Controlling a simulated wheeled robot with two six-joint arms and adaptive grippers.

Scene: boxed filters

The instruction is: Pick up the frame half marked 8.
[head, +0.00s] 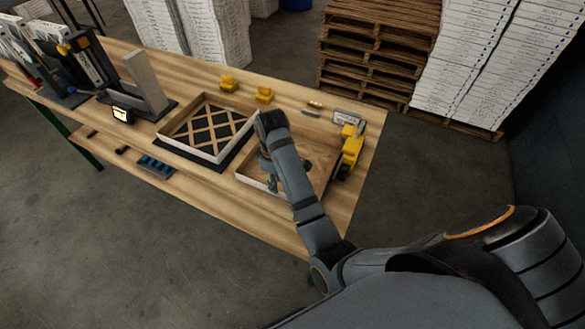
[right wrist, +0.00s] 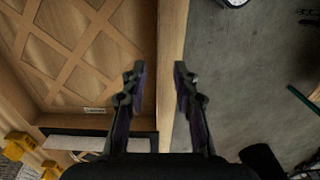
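A shallow, light wooden frame half with lattice (head: 322,160) lies on the right part of the bench, partly hidden by my right arm. In the right wrist view a latticed frame (right wrist: 62,55) fills the left side, with a small label (right wrist: 95,110) too small to read. A second frame half (head: 190,146), white-rimmed with lattice, lies on a dark mat left of it. I cannot read an 8 on either. My right gripper (right wrist: 158,82) is open, its fingers apart on either side of a pale wooden strip, with no contact visible. My left gripper is out of view.
Yellow blocks (head: 264,94) stand at the bench's back, and a yellow tool (head: 352,148) at its right end. An upright grey holder (head: 145,82) stands to the left. Pallets (head: 375,50) and white stacks (head: 465,60) are behind. Floor lies beyond the bench's front edge.

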